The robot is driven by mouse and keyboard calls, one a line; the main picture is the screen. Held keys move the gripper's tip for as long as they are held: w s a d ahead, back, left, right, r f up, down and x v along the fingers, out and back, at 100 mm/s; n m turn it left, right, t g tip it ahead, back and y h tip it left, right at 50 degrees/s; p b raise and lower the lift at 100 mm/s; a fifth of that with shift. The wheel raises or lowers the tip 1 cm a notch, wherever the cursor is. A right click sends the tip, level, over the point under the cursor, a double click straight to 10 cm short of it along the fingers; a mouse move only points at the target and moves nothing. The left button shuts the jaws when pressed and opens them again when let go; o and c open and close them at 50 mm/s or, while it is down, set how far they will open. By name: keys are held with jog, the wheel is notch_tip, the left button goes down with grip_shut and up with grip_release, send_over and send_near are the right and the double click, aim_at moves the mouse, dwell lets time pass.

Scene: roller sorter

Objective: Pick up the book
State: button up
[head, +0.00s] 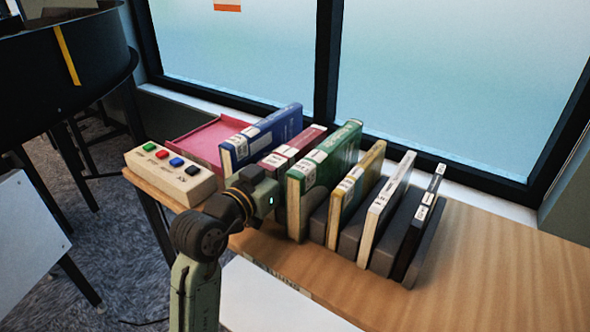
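Several upright books stand in a row on the wooden table, spines with white labels toward me: blue (272,128), dark red (302,142), green (330,165), yellow (361,188), white (389,205) and black (417,238). I cannot tell which one the task means. My gripper (272,196) is at the front of the row, its end close to the left side of the green book's spine and in front of the dark red book. The gripper's fingers are hidden, so I cannot see whether they are open or touch a book.
Dark grey dividers (399,217) stand between the books on the right. A box with colored buttons (171,176) and a red tray (190,150) are at the table's left. The wooden table (480,270) is clear at right. A window (460,80) is behind.

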grip_shut()
jog(key=shift+r, duration=0.1)
dwell(0.5)
